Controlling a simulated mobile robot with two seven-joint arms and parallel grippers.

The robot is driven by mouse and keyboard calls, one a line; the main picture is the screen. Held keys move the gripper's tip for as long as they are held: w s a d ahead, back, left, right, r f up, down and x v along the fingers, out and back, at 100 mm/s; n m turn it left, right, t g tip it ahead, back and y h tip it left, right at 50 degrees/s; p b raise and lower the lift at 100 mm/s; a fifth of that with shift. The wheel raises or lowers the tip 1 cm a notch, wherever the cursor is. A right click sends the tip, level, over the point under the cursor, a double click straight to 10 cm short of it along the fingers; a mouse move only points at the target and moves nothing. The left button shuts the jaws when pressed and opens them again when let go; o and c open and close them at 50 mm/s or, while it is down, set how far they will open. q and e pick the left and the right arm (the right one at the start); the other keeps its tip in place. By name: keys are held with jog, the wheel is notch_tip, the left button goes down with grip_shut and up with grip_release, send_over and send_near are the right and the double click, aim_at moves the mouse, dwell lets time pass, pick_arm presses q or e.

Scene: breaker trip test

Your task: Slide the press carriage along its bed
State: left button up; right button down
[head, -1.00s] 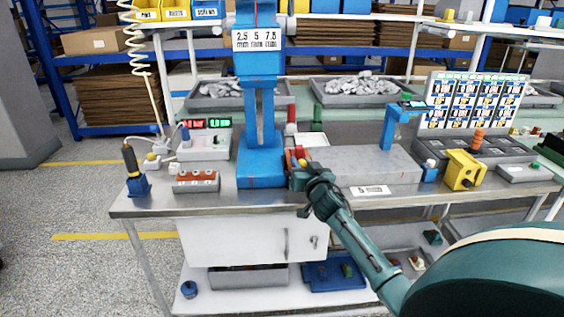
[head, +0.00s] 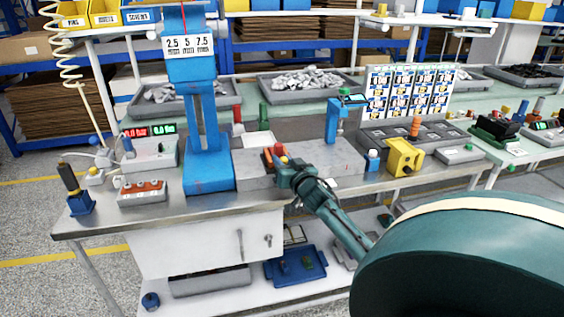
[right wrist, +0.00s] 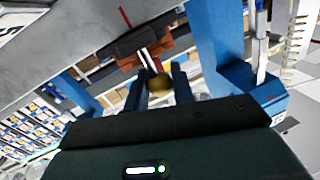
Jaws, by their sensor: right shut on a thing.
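The press carriage (head: 267,157), a small orange-brown block with a red knob (head: 280,149), sits on the grey bed (head: 252,178) to the right of the blue press (head: 208,170). My right gripper (head: 286,167) is at the carriage's near right side. In the right wrist view the dark fingers (right wrist: 161,90) are shut around a brass knob (right wrist: 159,81), with the brown carriage (right wrist: 142,52) just beyond. The head view mostly hides this contact behind the gripper. My left gripper is not in view.
A grey block (head: 340,160) with a blue post lies to the right, and a yellow fixture (head: 403,157) beyond it. An orange-button box (head: 142,193) and a display box (head: 150,155) stand left of the press. The table's front edge runs below the gripper.

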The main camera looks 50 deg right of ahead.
jog(key=c, duration=1.2)
grip_release()
jog(key=shift+c, duration=0.2)
jog(key=v, duration=1.3)
jog(key=shift+s+a, duration=0.1)
